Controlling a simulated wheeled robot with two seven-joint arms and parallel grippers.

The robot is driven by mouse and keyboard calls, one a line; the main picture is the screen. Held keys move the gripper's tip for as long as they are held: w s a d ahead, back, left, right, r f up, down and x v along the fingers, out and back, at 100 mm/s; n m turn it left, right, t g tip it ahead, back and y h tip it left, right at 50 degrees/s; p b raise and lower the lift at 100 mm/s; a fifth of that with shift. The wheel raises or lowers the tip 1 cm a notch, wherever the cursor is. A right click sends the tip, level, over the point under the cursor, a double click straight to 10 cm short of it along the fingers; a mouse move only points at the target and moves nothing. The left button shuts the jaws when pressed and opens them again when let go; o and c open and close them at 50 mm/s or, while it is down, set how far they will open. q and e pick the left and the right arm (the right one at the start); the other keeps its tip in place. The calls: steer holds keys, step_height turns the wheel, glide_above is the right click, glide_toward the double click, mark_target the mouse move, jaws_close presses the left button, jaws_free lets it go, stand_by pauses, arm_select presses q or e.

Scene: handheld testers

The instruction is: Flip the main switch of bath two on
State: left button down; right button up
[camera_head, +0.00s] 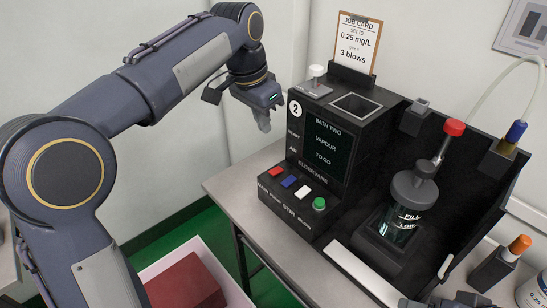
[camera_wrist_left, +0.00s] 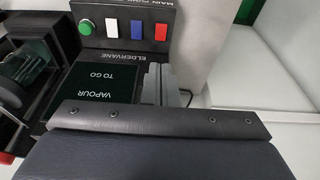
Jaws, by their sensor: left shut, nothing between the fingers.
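Bath two (camera_head: 294,152) is a black unit marked with a 2, and its lit screen (camera_head: 332,140) reads "BATH TWO VAPOUR TO GO". Its sloping front panel carries a red switch (camera_head: 277,171) at the left end, above the label that appears to read "MAIN". The red switch also shows in the left wrist view (camera_wrist_left: 161,25). Blue, white and green controls sit beside it. My left gripper (camera_head: 265,126) is shut and empty, in the air to the left of the unit and above the switch row, apart from it. Its grey fingers (camera_wrist_left: 163,86) show in the left wrist view.
A job card (camera_head: 357,43) stands behind the unit. A white-topped knob (camera_head: 317,72) rises from its top. A glass jar (camera_head: 399,223) with a grey lid and red-tipped valve stands to the right. The grey bench (camera_head: 237,194) has bare surface left of the unit.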

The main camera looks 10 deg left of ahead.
mark_target(273, 172)
arm_select(q)
steer(key=b+x, duration=0.1)
steer(key=x, duration=0.3)
steer(key=b+x, duration=0.1)
steer(key=x, duration=0.3)
steer(key=b+x, duration=0.1)
steer(key=x, duration=0.4)
steer(key=shift+s+a+f+b, duration=0.1)
steer(key=shift+s+a+b, duration=0.25)
steer(key=shift+s, duration=0.05)
arm_select(e)
step_height(273, 172, down, 4)
steer(key=shift+r, duration=0.1)
arm_select(q)
steer(key=shift+f, duration=0.45)
